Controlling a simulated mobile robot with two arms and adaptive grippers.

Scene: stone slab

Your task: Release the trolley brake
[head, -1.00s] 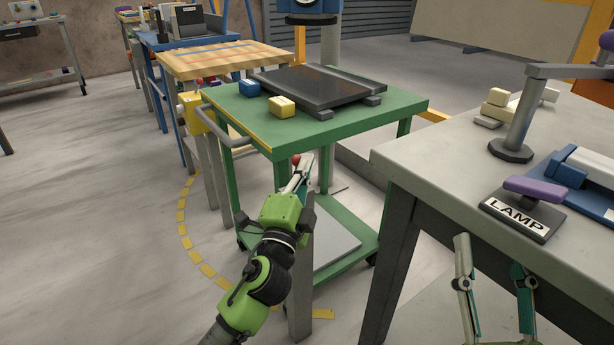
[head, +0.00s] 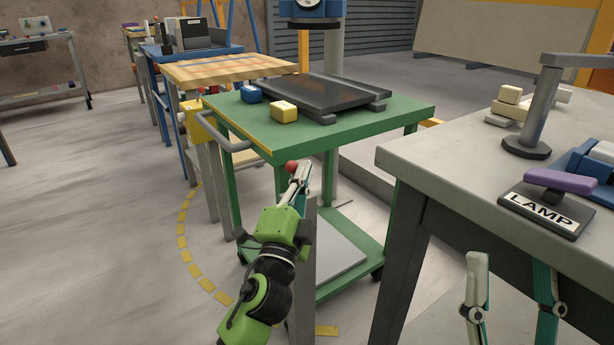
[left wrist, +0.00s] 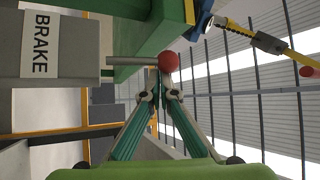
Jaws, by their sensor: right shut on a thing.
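The green trolley (head: 330,136) stands at the centre of the head view. The brake lever's red ball knob (head: 291,167) shows in front of it, and also in the left wrist view (left wrist: 169,61), on a thin grey rod (left wrist: 131,61). A BRAKE label (left wrist: 40,45) is on the grey block at that view's left. My left gripper (head: 301,179) is at the knob. Its fingertips (left wrist: 160,88) come together just short of the ball; whether they touch it is unclear. My right gripper (head: 511,262) shows at the lower right, fingers apart, nothing visible between them.
A grey table (head: 450,154) on the right carries a purple-handled LAMP switch (head: 548,207) and a grey stand (head: 535,110). A dark plate (head: 322,94), a blue block (head: 247,94) and a yellow block (head: 283,111) lie on the trolley. Floor is clear at left.

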